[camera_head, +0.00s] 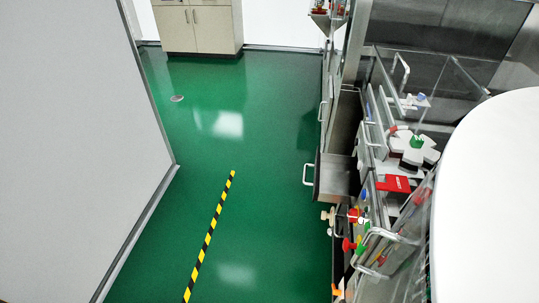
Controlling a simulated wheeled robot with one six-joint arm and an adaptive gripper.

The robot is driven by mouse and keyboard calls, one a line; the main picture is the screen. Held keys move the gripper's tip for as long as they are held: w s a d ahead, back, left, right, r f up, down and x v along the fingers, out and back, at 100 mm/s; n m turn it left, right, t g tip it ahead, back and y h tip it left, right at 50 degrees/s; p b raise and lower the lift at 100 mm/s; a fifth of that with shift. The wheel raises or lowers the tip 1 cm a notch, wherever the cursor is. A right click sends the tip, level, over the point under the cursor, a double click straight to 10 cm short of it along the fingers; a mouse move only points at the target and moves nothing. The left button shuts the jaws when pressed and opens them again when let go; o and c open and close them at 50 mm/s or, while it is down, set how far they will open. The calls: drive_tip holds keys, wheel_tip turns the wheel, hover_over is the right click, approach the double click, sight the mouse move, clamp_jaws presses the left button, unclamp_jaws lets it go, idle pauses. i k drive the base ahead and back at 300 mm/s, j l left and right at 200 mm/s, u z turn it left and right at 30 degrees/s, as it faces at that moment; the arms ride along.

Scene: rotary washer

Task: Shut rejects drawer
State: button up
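A grey metal drawer (335,183) stands pulled out from the left side of the washer machine (395,150). Its pale bar handle (307,175) faces left over the green floor. The inside of the drawer that shows looks empty; its right part runs in under the machine's edge. I cannot read a label that marks it as the rejects drawer. My gripper is not in view.
Green floor (215,150) is clear to the left of the drawer, with a yellow-black striped line (211,233). A grey-white wall panel (75,140) bounds the left. Coloured knobs (352,243) stick out below the drawer. A beige cabinet (196,27) stands at the back.

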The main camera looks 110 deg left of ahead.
sight(337, 180)
drive_tip(key=u, duration=2.4)
drive_tip(key=i+j+u, duration=0.6)
drive_tip(key=u, duration=0.15)
